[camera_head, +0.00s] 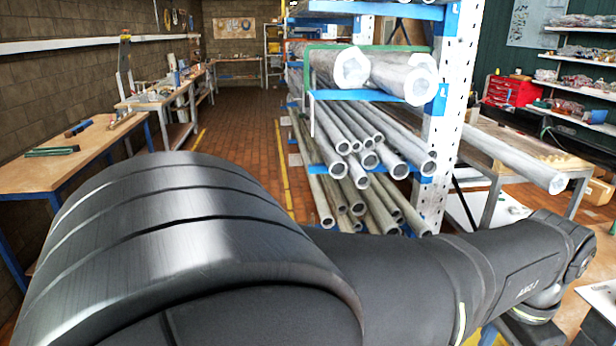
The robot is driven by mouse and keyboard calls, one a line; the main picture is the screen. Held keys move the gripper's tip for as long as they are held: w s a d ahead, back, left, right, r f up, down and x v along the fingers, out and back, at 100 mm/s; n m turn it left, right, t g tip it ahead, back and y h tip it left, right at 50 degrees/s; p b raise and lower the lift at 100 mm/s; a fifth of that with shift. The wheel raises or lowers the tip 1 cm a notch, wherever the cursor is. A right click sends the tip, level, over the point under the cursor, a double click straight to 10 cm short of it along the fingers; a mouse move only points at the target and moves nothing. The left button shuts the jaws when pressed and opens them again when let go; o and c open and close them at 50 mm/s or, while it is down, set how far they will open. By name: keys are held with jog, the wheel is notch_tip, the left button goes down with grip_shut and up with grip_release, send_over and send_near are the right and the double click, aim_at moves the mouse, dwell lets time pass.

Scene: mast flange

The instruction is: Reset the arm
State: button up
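My arm fills the lower part of the head camera view. A large dark ribbed part of my body is at the lower left and centre. A dark arm link runs from there to the right, ending at a joint near the right edge. My gripper does not show in this view. No mast or flange can be made out.
A metal rack (447,120) holding several pipes (360,155) stands just beyond my arm. Wooden workbenches (60,165) line the left wall. A brick-floored aisle (240,150) is open between them. A table (480,140) and a red tool chest (512,91) are at the right.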

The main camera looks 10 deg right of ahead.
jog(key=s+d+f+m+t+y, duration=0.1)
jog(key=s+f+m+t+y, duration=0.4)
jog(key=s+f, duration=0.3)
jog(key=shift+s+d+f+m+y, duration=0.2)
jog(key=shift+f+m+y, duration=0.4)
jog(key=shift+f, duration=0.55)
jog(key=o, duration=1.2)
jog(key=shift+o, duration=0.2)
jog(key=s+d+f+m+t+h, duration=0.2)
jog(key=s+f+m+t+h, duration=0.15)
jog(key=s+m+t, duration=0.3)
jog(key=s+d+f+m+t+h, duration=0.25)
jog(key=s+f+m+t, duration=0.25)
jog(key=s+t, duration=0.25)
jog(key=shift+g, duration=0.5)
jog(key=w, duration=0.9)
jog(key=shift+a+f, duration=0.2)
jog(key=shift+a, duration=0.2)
